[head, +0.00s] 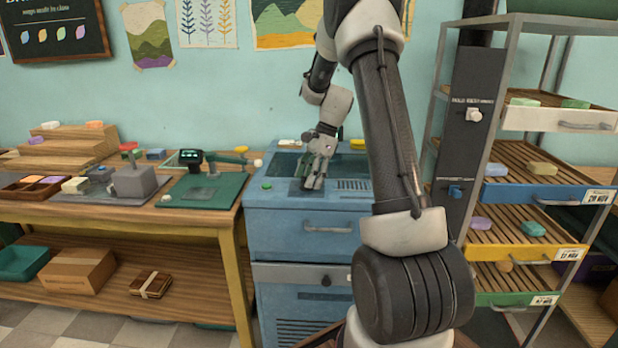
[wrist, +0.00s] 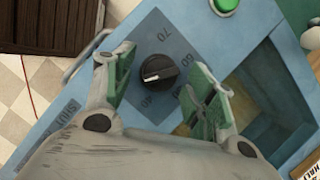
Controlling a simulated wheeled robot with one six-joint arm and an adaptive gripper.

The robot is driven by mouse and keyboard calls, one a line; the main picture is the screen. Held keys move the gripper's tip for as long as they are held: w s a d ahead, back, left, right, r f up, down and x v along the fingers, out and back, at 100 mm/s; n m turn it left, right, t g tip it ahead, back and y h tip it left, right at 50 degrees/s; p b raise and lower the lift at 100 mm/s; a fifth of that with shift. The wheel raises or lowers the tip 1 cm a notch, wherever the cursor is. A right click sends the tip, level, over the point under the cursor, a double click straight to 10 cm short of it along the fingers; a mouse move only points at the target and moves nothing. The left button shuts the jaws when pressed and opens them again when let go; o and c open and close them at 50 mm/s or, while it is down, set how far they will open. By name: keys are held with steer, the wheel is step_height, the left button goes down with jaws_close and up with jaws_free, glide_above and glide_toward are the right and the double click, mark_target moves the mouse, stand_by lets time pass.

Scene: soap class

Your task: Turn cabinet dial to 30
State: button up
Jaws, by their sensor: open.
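The cabinet dial (wrist: 158,72) is a round black knob on a dark grey plate (wrist: 163,32) on the blue cabinet's top. Its white mark points to the left and slightly down in the wrist view. My gripper (wrist: 167,76) is open, with one green-padded finger to each side of the dial and a visible gap on both sides. In the head view my gripper (head: 315,180) is low over the blue cabinet (head: 300,262) and hides the dial.
A green button (wrist: 225,4) sits near the dial plate, and a recessed basin (wrist: 265,95) lies right of it. A wooden table (head: 190,222) with tools stands left of the cabinet. A rack with soap trays (head: 555,193) stands close on the right.

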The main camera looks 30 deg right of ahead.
steer(key=v, duration=1.1)
steer(key=shift+r, duration=0.4)
steer(key=shift+d, duration=0.1)
steer(key=s+f+n+h, duration=0.1)
steer(key=s+f+n, duration=0.25)
steer(key=n, duration=0.25)
steer(key=s+a+r+n+t+h, duration=0.1)
steer(key=s+a+n, duration=0.3)
steer(key=s, duration=0.5)
steer(key=s+a+r+n+t+h, duration=0.1)
steer(key=s+a+r+n, duration=0.3)
steer(key=s, duration=0.5)
steer(key=s+a+r+n+t+h, duration=0.1)
steer(key=s+a+r+n+t, duration=0.1)
steer(key=s, duration=0.7)
steer(key=shift+a+r+n+h, duration=0.3)
steer(key=shift+a+r+n, duration=0.45)
steer(key=shift+a+n, duration=0.65)
